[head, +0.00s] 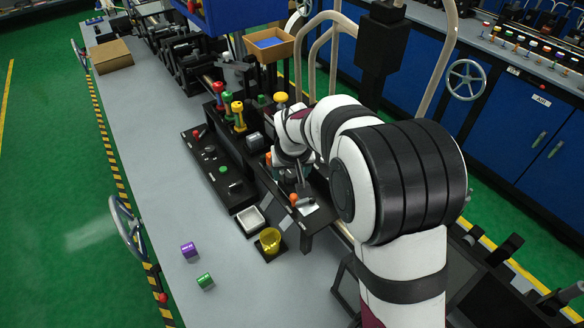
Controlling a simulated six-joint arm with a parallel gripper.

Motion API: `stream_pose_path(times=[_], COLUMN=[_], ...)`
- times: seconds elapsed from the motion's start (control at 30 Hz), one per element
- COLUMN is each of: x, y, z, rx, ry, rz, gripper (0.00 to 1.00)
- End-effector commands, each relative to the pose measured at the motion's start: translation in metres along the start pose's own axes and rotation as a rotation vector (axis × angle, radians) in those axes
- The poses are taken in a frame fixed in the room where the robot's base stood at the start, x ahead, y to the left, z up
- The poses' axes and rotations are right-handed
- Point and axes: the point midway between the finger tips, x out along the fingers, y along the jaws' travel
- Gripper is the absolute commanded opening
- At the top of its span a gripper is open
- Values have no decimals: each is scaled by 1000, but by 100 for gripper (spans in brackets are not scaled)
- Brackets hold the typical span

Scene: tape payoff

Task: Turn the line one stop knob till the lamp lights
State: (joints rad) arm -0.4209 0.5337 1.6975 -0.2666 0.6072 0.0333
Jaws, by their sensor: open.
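My white and black arm reaches in from the lower right to the bench. My gripper (303,196) points down over the right edge of the machine, small in the picture and partly hidden by the arm; it is open and no object shows in it. A small orange-red knob (294,198) is close by its left side; I cannot tell whether they touch. A black control panel (236,198) to the left carries a red knob (196,133) and a green button (223,169). I cannot tell which knob is the line one stop, nor make out a lit lamp.
Tall red, green and yellow posts (238,115) rise behind the panel. A handwheel (127,226) is at the bench's left edge.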

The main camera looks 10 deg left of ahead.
Motion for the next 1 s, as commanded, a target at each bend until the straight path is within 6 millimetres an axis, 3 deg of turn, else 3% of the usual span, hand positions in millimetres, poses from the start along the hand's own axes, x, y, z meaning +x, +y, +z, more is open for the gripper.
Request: stream_pose_path(times=[0.13, 0.5, 1.0], x=[0, -1, -1], y=[0, 0, -1], z=[0, 0, 0], rx=[0, 0, 93], ry=[0, 0, -2], rz=[0, 0, 40], gripper=[66, 0, 0])
